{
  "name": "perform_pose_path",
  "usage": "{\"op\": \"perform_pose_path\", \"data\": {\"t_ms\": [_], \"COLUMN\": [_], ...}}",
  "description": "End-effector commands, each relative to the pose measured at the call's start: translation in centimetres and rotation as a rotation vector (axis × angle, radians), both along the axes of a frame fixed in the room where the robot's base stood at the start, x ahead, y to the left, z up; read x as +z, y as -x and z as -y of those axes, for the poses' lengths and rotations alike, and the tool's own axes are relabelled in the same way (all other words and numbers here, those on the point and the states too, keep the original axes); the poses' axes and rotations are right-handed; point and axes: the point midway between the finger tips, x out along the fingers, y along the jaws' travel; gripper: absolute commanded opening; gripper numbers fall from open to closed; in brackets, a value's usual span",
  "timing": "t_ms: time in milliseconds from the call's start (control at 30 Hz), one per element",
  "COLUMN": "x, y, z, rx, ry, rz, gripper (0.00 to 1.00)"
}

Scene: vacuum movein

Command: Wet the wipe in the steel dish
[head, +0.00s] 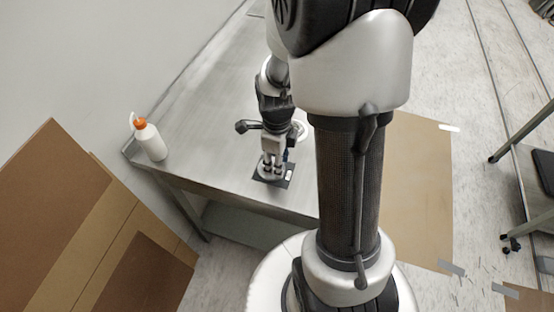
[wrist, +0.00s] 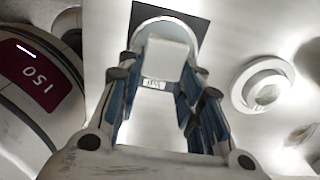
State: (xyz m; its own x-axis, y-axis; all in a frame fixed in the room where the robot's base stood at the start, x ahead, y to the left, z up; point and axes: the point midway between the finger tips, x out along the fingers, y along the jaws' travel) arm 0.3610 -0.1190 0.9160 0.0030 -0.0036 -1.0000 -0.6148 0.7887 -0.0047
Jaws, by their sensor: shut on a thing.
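My gripper (head: 270,166) points down low over a dark square mat (head: 283,181) near the front edge of the steel table (head: 205,105). In the wrist view my gripper (wrist: 160,85) has its blue-padded fingers shut on a white block-like piece, seemingly the wipe (wrist: 167,58). A pale round thing (wrist: 165,24) lies beyond the wipe on the dark mat (wrist: 190,10); the wipe partly hides it, and I cannot tell if they touch. A round, pale-rimmed dish (wrist: 240,88) with a greenish patch inside stands to the right, apart from the gripper. I cannot tell which is the steel dish.
A white bottle with an orange cap (head: 150,140) stands at the table's left front corner. Brown cardboard (head: 75,215) lies left of the table, and another brown sheet (head: 420,185) lies on the floor at right. The tabletop left of my gripper is clear.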

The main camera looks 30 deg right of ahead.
Motion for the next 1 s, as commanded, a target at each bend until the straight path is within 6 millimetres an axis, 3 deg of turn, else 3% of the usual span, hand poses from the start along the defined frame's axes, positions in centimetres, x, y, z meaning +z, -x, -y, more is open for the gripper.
{"op": "perform_pose_path", "data": {"t_ms": [1000], "x": [-0.96], "y": [0.02], "z": [-0.01], "rx": [0.000], "ry": [0.000], "rz": [0.000], "gripper": [0.15]}}
